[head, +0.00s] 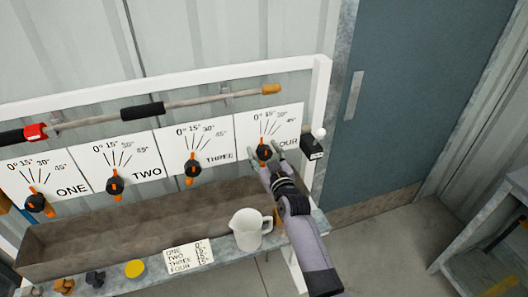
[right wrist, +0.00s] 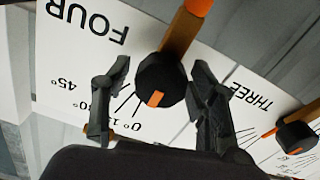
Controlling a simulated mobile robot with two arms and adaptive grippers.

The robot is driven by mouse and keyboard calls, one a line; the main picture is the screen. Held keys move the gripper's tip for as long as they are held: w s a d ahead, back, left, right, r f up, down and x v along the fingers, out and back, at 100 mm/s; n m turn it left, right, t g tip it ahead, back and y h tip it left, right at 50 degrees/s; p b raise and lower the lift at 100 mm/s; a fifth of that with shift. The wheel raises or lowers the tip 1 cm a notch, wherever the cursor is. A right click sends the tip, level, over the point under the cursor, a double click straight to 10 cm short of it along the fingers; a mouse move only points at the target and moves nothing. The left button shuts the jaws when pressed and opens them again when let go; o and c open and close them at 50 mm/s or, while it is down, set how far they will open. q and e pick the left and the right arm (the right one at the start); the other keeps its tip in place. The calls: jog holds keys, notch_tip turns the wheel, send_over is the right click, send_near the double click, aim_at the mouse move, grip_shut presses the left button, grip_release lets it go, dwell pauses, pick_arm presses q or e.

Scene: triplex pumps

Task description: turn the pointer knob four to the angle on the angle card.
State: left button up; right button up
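Pointer knob four (head: 264,152) is a black knob with an orange mark on the white panel labelled FOUR (head: 288,122). In the right wrist view the knob (right wrist: 161,80) sits between the fingers of my right gripper (right wrist: 163,70), with a narrow gap on each side. The gripper (head: 265,150) is open around it. Its orange mark points towards the scale lines, near the low-angle end; the exact angle is unclear. My left gripper is out of view.
Knobs three (head: 193,168), two (head: 115,185) and one (head: 36,203) are to the left. A black box with a white ball (head: 313,145) is close right of the gripper. A rod (head: 190,103) runs above the panels.

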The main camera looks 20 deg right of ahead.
grip_shut()
dwell(0.5)
